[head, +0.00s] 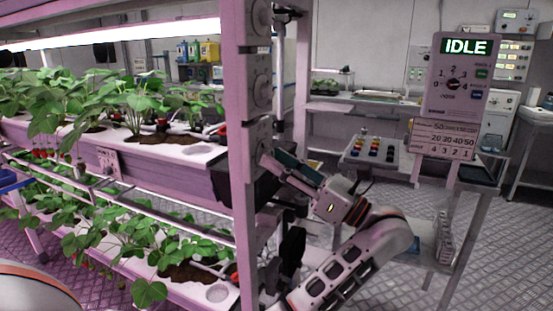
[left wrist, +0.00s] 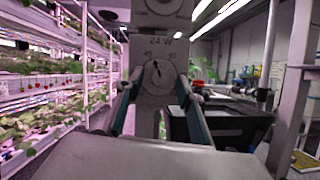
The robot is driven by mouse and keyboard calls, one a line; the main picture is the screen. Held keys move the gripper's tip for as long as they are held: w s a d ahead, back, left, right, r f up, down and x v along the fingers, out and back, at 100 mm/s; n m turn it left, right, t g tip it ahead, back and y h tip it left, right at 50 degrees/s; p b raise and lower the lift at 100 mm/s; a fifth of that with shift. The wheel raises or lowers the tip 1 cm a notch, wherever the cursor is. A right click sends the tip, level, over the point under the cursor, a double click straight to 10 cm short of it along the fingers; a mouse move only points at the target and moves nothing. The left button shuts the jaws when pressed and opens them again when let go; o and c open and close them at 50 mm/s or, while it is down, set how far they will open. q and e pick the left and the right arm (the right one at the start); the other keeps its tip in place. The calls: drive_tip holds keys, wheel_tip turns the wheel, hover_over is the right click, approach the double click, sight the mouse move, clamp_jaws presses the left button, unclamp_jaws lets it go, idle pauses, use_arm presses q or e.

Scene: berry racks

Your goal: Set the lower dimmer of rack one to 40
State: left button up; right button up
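The rack post (head: 242,150) carries a column of round dials on its side face. In the left wrist view a pale round dimmer dial (left wrist: 158,76) with a dark pointer mark sits straight ahead, under a label reading "24 W". Part of another dial (left wrist: 160,6) shows above it. My left gripper (head: 284,167) is at the post beside the lower dials. In the left wrist view its two fingers (left wrist: 160,95) are apart, one on each side of the dial; I cannot tell whether they touch it. The pointer's exact value is too small to read. My right gripper is not in view.
A panel (head: 462,85) reading "IDLE", with a knob and number plate, stands at the right. Strawberry plants (head: 140,105) fill the rack shelves at the left. A bench (head: 378,155) holds small coloured items. A dark bin (left wrist: 228,125) stands right of the post.

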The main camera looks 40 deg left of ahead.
use_arm(q)
drive_tip(key=shift+a+r, duration=0.1)
drive_tip(key=shift+a, duration=0.2)
